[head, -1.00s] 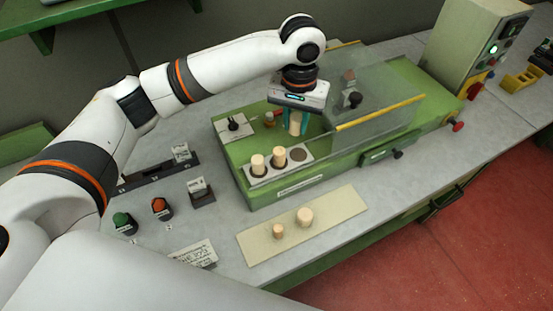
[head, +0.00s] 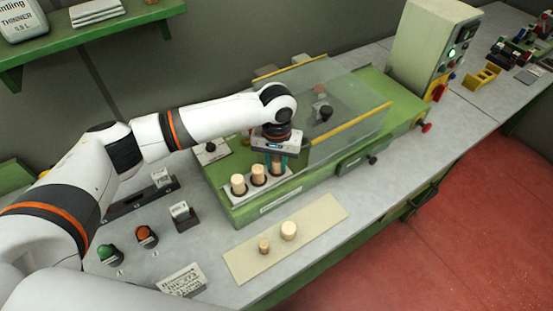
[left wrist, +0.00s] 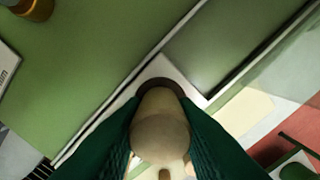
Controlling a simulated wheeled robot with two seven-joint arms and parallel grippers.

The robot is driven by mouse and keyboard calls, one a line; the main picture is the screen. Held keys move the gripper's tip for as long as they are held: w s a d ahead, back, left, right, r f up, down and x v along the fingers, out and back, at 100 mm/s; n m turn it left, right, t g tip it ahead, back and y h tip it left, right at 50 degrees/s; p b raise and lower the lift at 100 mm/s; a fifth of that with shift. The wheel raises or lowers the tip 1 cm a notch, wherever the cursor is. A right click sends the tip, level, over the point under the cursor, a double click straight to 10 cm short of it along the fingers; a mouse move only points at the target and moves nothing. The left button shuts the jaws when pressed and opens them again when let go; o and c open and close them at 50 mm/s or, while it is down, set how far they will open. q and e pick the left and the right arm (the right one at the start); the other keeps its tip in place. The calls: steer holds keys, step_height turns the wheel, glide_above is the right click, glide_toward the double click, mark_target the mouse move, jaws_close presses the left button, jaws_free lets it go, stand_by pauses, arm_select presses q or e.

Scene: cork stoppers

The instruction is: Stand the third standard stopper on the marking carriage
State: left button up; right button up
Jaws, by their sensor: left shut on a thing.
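The marking carriage (head: 249,191) is a pale plate with a row of round holes at the near left end of the green machine. Two cork stoppers stand upright in it, at the left (head: 238,184) and in the middle (head: 258,174). My left gripper (head: 277,163) is shut on the third standard stopper (head: 277,168) at the right-hand place of the carriage. In the left wrist view the stopper (left wrist: 160,135) lies between the green fingers, in line with a dark round hole (left wrist: 160,82). I cannot tell whether it touches the hole's bottom. My right gripper is out of view.
A clear guard (head: 345,100) with a yellow edge stands close right of my gripper.

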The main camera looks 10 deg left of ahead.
mark_target(277, 159)
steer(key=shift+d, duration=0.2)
arm_select(q)
steer(key=o, duration=0.9)
steer(key=shift+f, duration=0.1)
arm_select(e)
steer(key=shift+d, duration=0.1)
arm_select(q)
step_height(277, 159, up, 11)
steer(key=shift+r+b, duration=0.1)
steer(key=shift+b, duration=1.15)
steer(key=shift+r, duration=0.55)
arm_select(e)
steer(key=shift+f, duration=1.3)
arm_select(q)
steer(key=shift+f, duration=0.1)
